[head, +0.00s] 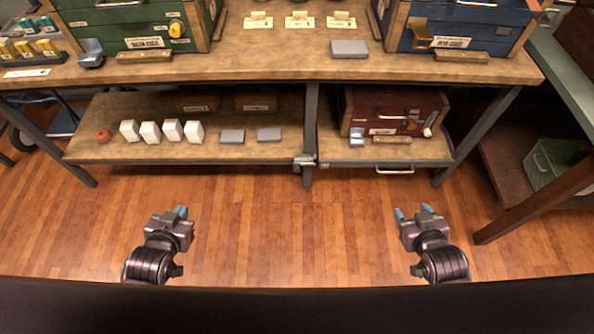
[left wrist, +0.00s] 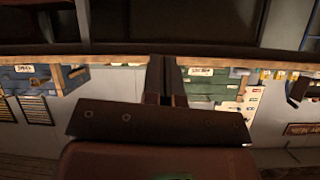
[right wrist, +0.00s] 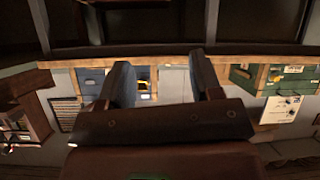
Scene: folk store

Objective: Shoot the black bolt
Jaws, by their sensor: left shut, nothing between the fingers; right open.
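I cannot make out a part that is clearly a black bolt. A grey metal fitting (head: 303,160) sits at the front edge of the lower shelf by the middle post. The green chest (head: 135,30), blue chest (head: 470,28) and red chest (head: 390,110) carry small fittings, too small to tell apart surely. My left gripper (head: 181,211) is shut and empty, in front of the bench and low in the head view. My right gripper (head: 412,211) is open and empty, its two fingers apart in the right wrist view (right wrist: 165,80). Both are clear of the bench.
The wooden bench top (head: 280,70) holds cards and a grey block (head: 349,49). A green crate (head: 553,160) is at right. The floor before the bench is clear.

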